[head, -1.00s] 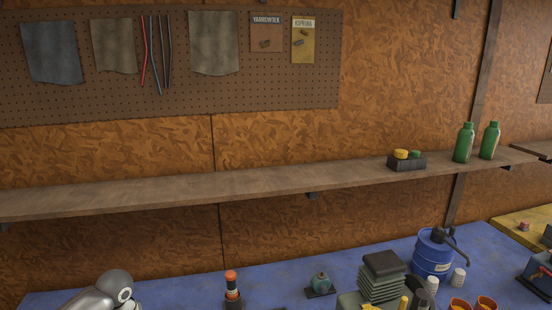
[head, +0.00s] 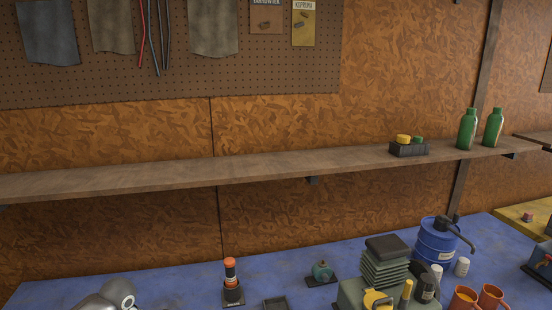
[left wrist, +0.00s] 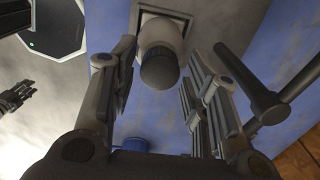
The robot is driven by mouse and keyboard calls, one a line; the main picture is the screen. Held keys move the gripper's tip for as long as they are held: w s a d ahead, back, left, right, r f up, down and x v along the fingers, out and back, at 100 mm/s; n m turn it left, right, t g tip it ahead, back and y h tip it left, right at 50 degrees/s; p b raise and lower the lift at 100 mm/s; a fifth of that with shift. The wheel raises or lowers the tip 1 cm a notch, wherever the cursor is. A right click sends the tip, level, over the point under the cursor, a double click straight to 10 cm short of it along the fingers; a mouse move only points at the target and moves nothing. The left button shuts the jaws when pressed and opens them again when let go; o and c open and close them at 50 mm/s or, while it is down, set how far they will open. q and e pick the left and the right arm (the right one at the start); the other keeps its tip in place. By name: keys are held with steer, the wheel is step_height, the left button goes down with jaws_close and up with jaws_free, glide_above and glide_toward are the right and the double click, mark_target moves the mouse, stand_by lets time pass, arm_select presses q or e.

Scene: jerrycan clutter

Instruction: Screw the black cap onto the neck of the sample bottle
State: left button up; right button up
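In the left wrist view a white, rounded bottle-like body (left wrist: 165,34) with a dark grey domed top (left wrist: 159,69) stands in a square dark-rimmed holder (left wrist: 183,14). I cannot tell surely whether this is the sample bottle with the black cap. My left gripper (left wrist: 160,85) is open, its fingers on either side of the domed top with gaps between. A small dark gripper (left wrist: 16,96), probably my right one, shows far off at the left edge; its opening is too small to judge. The head view shows only a piece of my left arm, no gripper.
In the head view the blue bench holds an orange-topped bottle (head: 231,270), a dark tray (head: 275,303), a teal object (head: 322,271), stacked plates (head: 384,267), a blue drum (head: 436,243) and mugs (head: 491,297). A dark bent rod (left wrist: 252,88) lies beside my left fingers.

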arm_select(q)
steer(key=c, duration=0.7)
steer(key=m+b, duration=0.1)
steer(key=m, duration=0.2)
steer(key=shift+f, duration=0.15)
steer(key=shift+m+b, duration=0.4)
steer(key=shift+m, duration=0.6)
steer(key=m+b, duration=0.1)
steer(key=m, duration=0.2)
steer(key=shift+b, duration=0.3)
steer(key=shift+m, duration=1)
steer(key=shift+b, duration=0.3)
